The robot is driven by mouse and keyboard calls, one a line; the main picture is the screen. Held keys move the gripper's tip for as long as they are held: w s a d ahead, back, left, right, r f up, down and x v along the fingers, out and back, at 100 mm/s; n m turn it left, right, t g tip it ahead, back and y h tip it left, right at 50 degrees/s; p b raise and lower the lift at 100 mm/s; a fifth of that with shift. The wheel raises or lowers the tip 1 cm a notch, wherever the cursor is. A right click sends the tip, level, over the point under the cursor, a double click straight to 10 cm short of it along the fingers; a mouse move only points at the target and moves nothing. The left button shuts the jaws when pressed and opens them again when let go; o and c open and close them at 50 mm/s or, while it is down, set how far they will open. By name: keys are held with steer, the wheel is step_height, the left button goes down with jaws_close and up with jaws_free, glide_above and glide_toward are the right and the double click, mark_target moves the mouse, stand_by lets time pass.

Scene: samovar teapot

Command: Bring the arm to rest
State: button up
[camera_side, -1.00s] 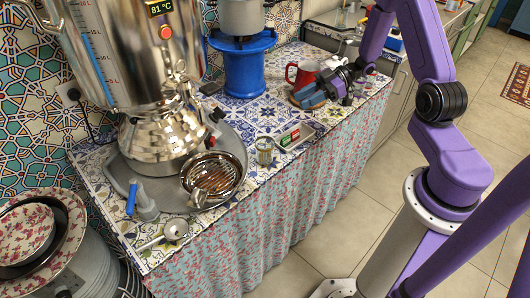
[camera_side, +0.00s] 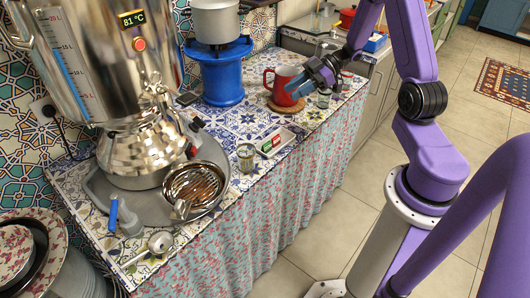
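My gripper (camera_side: 304,84) hangs over the right end of the tiled counter, with its blue fingers pointing left and down. It overlaps the right side of the red mug (camera_side: 281,88) in the picture; I cannot tell whether they touch. The gap between the fingers is too small to read, and no held object can be made out. The mug stands upright on a round wooden coaster (camera_side: 284,106). The large steel samovar (camera_side: 100,60) stands at the left, above a metal tray, its display reading 81 °C.
A small glass (camera_side: 323,98) stands just below my gripper. A grey pot (camera_side: 215,18) sits on the blue burner stand (camera_side: 222,80) behind. A strainer bowl (camera_side: 194,187), a glass jar (camera_side: 246,158) and a small box (camera_side: 272,144) lie along the front. Open floor (camera_side: 325,210) is at the right.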

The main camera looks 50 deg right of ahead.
steer(key=w+a+r+t+h, duration=0.1)
steer(key=w+a+r+h, duration=0.2)
steer(key=w+a+h, duration=0.3)
steer(key=s+a+r+m+h, duration=0.1)
steer(key=s+a+r+h, duration=0.15)
steer(key=a, duration=0.55)
steer(key=s+a+r+g+h, duration=0.1)
steer(key=s+a+g, duration=0.1)
steer(key=s, duration=1.3)
steer(key=s+a+r+g+h, duration=0.1)
steer(key=s+g, duration=0.3)
steer(key=s, duration=1)
steer(key=shift+s+a+r+g, duration=0.3)
steer(key=shift+s+a+g, duration=0.1)
steer(key=shift+a, duration=0.4)
